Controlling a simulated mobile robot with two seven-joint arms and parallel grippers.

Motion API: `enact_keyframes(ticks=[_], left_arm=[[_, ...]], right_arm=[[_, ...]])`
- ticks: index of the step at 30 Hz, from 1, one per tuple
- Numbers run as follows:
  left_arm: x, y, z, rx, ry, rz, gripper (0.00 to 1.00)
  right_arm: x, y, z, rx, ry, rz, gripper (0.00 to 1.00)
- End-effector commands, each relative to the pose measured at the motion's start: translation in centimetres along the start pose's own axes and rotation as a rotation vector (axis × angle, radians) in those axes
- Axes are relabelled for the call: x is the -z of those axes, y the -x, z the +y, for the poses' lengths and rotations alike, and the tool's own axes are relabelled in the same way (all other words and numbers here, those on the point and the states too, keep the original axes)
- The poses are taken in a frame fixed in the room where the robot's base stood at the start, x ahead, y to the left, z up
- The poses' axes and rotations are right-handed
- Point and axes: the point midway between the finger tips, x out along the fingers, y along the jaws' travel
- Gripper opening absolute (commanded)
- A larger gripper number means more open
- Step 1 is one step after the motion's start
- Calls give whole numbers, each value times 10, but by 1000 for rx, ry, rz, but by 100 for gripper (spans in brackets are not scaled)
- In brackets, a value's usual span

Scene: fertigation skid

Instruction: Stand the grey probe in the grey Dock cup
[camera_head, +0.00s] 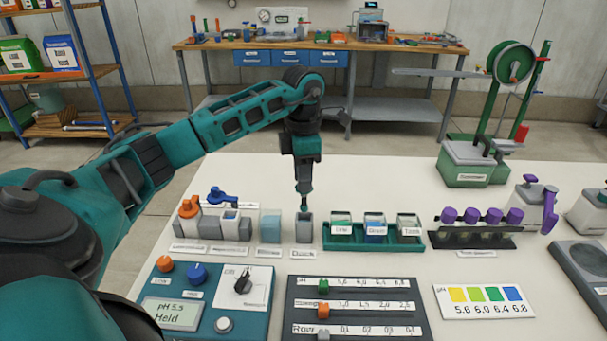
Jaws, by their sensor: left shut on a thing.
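The grey Dock cup (304,232) stands on the white table, with a label reading Dock in front of it. My left gripper (304,203) points straight down, directly over the mouth of this cup, with its fingertips at about the rim. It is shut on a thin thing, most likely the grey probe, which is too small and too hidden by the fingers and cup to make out. I cannot tell how deep it sits in the cup or whether it touches the bottom. My right gripper is not in view.
A light-blue cup (270,226) stands close left of the Dock cup. A green tray (330,243) of labelled cups is close on its right. Orange and blue tools (222,196) rest further left. A control panel (168,288) reading "pH 5.5 Held" and a slider board (358,328) lie in front.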

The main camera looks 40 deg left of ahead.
Motion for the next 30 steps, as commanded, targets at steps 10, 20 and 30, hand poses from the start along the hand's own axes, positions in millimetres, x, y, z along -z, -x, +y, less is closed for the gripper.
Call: enact_keyframes(ticks=[10,20,30], left_arm=[[0,-35,0,0,1,-1,0],[0,-67,0,0,2,0,0],[0,-77,0,0,2,-1,0]], right_arm=[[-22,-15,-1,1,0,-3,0],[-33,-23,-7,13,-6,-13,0],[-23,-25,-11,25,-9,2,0]])
